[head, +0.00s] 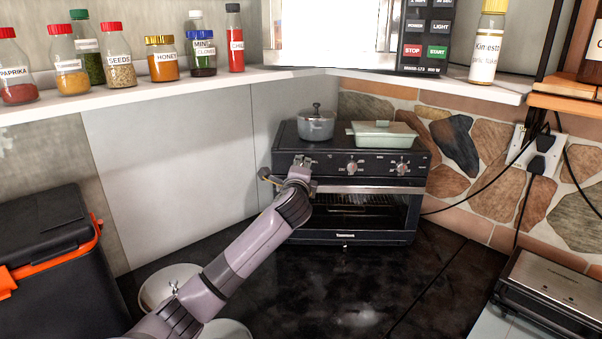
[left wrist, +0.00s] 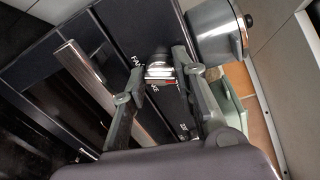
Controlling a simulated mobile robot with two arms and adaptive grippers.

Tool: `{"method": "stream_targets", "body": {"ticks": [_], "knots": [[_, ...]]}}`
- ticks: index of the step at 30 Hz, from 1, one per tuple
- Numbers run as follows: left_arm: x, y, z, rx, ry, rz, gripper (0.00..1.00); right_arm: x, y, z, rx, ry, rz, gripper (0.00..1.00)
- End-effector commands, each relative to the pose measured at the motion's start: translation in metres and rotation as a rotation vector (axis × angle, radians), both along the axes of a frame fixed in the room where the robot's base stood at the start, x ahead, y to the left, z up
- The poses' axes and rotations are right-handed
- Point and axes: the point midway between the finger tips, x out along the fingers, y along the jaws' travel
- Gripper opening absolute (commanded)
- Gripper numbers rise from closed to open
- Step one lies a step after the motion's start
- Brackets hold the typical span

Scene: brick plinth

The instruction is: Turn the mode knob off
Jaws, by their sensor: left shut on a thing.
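The black toaster oven (head: 345,215) stands on the dark counter in the corner, with a row of knobs on its front panel. My left gripper (head: 287,174) reaches the left end of that panel and covers the leftmost knob in the head view. In the left wrist view its fingers are shut on that silver knob (left wrist: 160,71), one finger on each side. The middle knob (head: 352,168) and the right knob (head: 402,168) are uncovered. My right gripper is not in view.
A grey pot (head: 316,126) and a pale green lidded dish (head: 382,135) sit on the oven. Spice jars line the shelf (head: 210,83) above. A black toolbox (head: 55,265) is at left, bowls (head: 150,292) under my arm, a metal appliance (head: 555,290) at right.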

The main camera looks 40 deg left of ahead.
Motion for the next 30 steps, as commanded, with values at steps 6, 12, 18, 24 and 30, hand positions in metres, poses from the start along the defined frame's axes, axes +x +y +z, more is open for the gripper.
{"method": "stream_targets", "body": {"ticks": [6, 12, 18, 24, 30], "knots": [[-0.001, 0.001, -0.002, -0.14, -0.118, 0.002, 0.0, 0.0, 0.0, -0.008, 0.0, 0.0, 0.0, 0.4], [-0.001, 0.001, -0.001, -0.235, -0.198, 0.001, 0.0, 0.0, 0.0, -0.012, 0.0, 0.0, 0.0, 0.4], [-0.001, 0.001, -0.001, -0.295, -0.248, 0.001, 0.0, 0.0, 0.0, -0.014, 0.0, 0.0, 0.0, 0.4], [-0.001, 0.001, 0.0, -0.318, -0.269, 0.002, 0.0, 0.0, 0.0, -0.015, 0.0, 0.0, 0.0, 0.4], [-0.001, 0.001, 0.0, -0.324, -0.273, 0.002, 0.0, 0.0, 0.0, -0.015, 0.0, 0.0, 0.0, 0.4]]}}
